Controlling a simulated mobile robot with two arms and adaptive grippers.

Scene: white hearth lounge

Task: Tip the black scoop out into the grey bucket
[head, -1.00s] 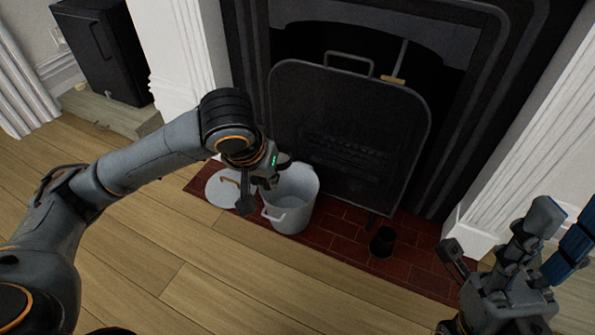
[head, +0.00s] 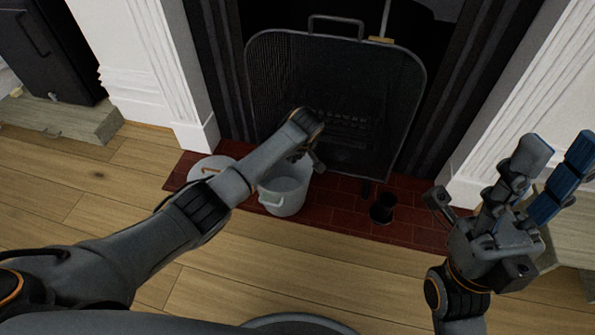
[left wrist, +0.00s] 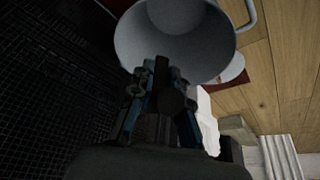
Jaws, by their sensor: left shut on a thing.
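The grey bucket (head: 284,198) stands upright on the brick hearth, and its open mouth fills the top of the left wrist view (left wrist: 172,40). My left gripper (head: 311,155) is at the bucket's far right rim, partly hidden behind my own arm in the head view. In the left wrist view its fingers (left wrist: 160,98) are shut on a dark thing with a round end, the black scoop (left wrist: 172,103), just by the bucket's rim. The scoop's bowl and any contents cannot be made out. My right gripper (head: 497,195) is open and empty, at the right.
A round lid (head: 211,170) lies left of the bucket. A mesh fire screen (head: 335,95) stands close behind it. A small black cup-like thing (head: 381,212) sits on the hearth (head: 335,208) to the right.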

